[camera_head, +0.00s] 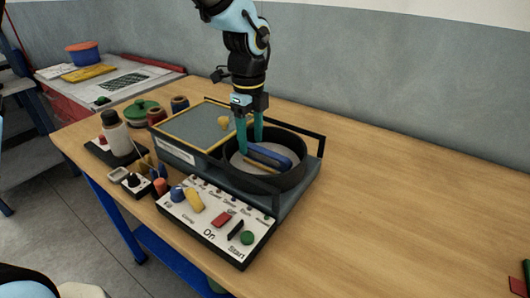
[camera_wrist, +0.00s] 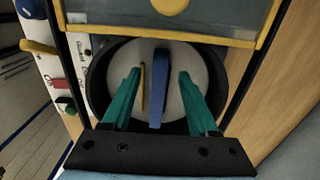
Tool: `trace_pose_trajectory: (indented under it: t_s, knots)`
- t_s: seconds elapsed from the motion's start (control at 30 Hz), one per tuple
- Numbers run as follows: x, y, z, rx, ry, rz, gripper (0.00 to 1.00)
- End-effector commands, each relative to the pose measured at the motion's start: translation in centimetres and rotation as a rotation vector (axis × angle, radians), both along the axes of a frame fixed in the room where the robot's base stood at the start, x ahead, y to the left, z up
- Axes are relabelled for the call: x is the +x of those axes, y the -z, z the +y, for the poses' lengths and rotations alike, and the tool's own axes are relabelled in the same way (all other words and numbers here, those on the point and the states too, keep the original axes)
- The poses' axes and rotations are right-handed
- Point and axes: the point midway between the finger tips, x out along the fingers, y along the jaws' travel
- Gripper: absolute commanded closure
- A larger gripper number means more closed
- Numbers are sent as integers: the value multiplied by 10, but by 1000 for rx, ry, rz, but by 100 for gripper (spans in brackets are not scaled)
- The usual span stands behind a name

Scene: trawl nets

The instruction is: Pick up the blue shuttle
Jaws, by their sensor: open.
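The blue shuttle (camera_head: 268,156) is a long, narrow blue piece lying in a round dark tub (camera_head: 285,182) with a pale floor. In the wrist view the shuttle (camera_wrist: 158,88) stands lengthwise between the two teal fingers, with a gap on each side. A thin yellow piece (camera_wrist: 142,88) lies beside it on the left, also between the fingers. My gripper (camera_head: 250,140) points down over the tub, its fingers at the tub's left part near one end of the shuttle. My gripper (camera_wrist: 158,95) is open and holds nothing.
The tub sits in a dark frame with raised bars. A control panel (camera_head: 217,220) with coloured knobs and buttons is in front. A yellow-edged tray (camera_head: 180,145) lies left of the tub. A bottle (camera_head: 116,135) and several small items stand further left.

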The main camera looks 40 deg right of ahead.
Motion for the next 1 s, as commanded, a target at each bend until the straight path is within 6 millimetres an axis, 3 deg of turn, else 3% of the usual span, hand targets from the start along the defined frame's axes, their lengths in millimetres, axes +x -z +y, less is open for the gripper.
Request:
trace_pose_trajectory:
  t_s: [0.33, 0.87, 1.0]
  knots:
    - [0, 12, 0, 0, -2, 0, 40]
    - [0, 11, 0, 0, -2, 0, 98]
    - [0, 11, 0, 0, -2, 0, 100]
